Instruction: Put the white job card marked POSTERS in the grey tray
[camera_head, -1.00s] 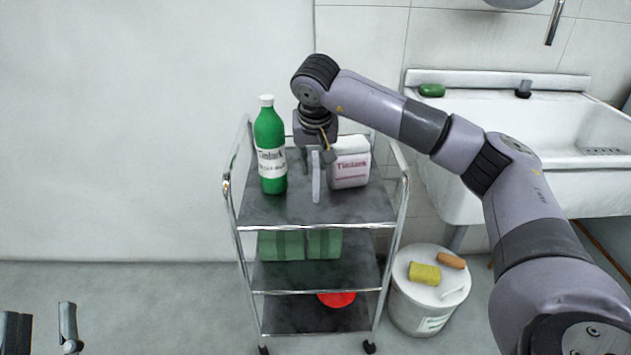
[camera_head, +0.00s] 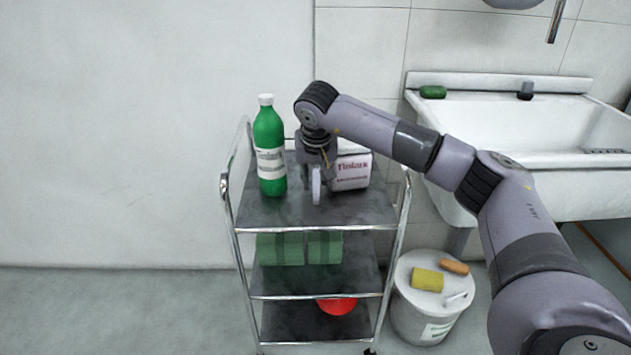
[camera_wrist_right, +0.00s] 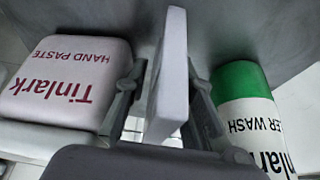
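No lettering reading POSTERS and no grey tray can be made out. A narrow white slab (camera_head: 316,186) stands upright on the top shelf of the trolley, between a green bottle and a white box. It also shows in the right wrist view (camera_wrist_right: 169,85), edge-on and plain; whether it is the job card I cannot tell. My right gripper (camera_head: 317,172) points down over the slab. In the right wrist view its fingers (camera_wrist_right: 166,80) straddle the slab, with a small gap visible on the left side. My left gripper is out of view.
The green bottle (camera_head: 270,150) and the white Tinlark box (camera_head: 352,172) stand close on either side. Green boxes (camera_head: 282,249) fill the middle shelf; a red bowl (camera_head: 337,306) is on the bottom one. A lidded bucket (camera_head: 420,315) and sink (camera_head: 520,120) are at right.

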